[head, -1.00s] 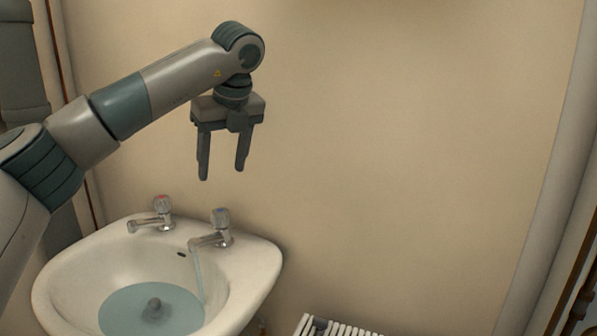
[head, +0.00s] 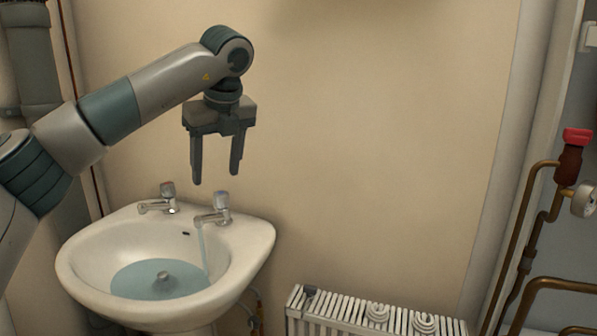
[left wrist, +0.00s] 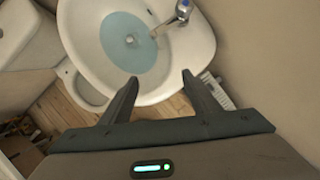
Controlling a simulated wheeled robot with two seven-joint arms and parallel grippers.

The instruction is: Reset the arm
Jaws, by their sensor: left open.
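My left gripper (head: 215,178) is open and empty. It hangs fingers down in the air above the right tap (head: 216,208) of the white washbasin (head: 100,240). The left wrist view shows its two fingers (left wrist: 157,82) apart with nothing between them, and the basin (left wrist: 205,45) beyond. Water (head: 160,279) stands in the basin around a grey plug-like piece (head: 163,278). A thin stream runs from the right tap. The left tap (head: 160,199) shows no stream. My right gripper is not in view.
A white radiator (head: 375,312) stands low at the right of the basin. Copper pipes (head: 530,240) with a red-capped valve (head: 572,150) and a gauge (head: 584,200) are at the far right. The wall area between is bare.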

